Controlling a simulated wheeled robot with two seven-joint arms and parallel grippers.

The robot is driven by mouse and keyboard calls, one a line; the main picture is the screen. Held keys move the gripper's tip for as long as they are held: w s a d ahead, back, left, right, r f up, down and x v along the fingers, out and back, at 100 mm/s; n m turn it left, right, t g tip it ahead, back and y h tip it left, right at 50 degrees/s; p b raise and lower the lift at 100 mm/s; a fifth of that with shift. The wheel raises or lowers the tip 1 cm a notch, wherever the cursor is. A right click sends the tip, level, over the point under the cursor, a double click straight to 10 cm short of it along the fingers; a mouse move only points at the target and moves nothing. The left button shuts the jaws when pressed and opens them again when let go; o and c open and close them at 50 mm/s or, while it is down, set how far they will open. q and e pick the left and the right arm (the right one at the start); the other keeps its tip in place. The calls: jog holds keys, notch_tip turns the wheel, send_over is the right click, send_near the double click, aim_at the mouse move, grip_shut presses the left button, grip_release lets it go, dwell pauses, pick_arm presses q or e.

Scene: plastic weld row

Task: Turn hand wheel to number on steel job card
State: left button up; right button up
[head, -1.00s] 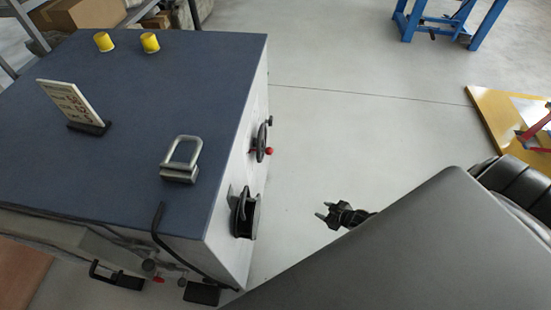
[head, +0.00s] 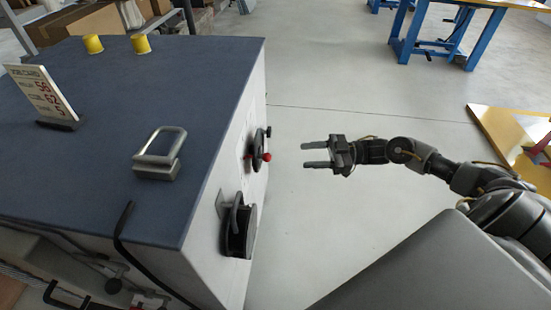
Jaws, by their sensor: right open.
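The hand wheel (head: 258,150), dark with a red knob, is on the white right side of a blue-topped cabinet (head: 205,85). It is seen nearly edge-on, so no dial number can be read. A cream job card (head: 45,92) stands tilted in a dark holder on the cabinet's left. It bears red numbers, but its small row names are too blurred to read surely. My right gripper (head: 305,155) is open and empty, to the right of the hand wheel and apart from it, with its fingers pointing left towards it. My left gripper is not in view.
A dark round fitting (head: 238,228) juts from the same side, nearer than the wheel. A metal loop (head: 158,155) and two yellow caps (head: 141,44) are on the cabinet top. A blue-legged table (head: 455,35) stands at the back right. Open floor lies right of the cabinet.

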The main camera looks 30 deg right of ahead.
jog(key=x, duration=1)
jog(key=shift+w+a, duration=0.1)
jog(key=shift+a, duration=0.05)
grip_shut()
